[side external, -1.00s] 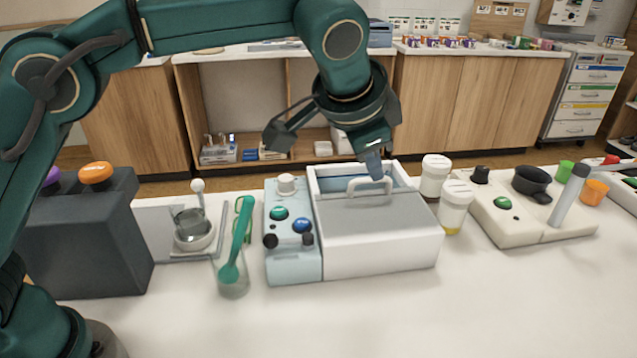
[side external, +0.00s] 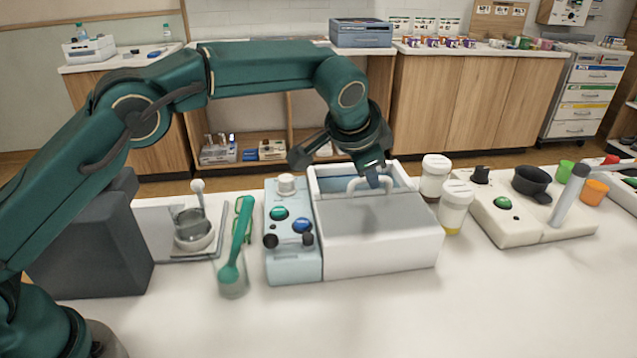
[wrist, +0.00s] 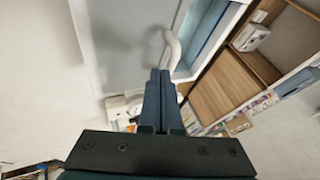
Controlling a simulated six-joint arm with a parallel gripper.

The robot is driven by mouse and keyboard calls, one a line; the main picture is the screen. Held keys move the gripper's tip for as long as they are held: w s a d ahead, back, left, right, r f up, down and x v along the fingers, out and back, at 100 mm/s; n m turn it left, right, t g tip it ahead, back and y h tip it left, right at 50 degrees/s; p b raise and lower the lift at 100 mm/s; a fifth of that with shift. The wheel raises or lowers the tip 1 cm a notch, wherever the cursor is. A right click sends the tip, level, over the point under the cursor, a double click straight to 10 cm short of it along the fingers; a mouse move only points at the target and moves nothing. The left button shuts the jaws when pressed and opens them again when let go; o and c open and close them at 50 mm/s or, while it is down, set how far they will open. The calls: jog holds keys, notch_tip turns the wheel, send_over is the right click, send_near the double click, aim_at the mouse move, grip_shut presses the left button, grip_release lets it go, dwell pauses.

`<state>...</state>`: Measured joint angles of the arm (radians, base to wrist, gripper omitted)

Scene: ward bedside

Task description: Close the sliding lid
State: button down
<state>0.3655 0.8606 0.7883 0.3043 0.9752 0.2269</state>
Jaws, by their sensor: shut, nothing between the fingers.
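A white box (side external: 395,262) stands on the table in the side view. Its grey sliding lid (side external: 375,218) covers the near part, and a blue-lined gap (side external: 402,177) is open at the back. A white arched handle (side external: 354,184) stands near the lid's back edge. My gripper (side external: 373,182) is shut and empty, pointing down at the handle, its tips low and overlapping it. The wrist view shows the closed fingers (wrist: 160,76) beside the handle (wrist: 173,48), on the lid side (wrist: 125,45). I cannot tell whether they touch.
A light-blue control panel (side external: 293,258) adjoins the box's left. Two lidded jars (side external: 455,207) stand close at its right. A beaker with a green spoon (side external: 232,277) is at the front left. The table front is clear.

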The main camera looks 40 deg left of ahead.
aim_at(362, 194)
jog(key=shift+w+a, duration=1.3)
jog(key=shift+a, duration=0.05)
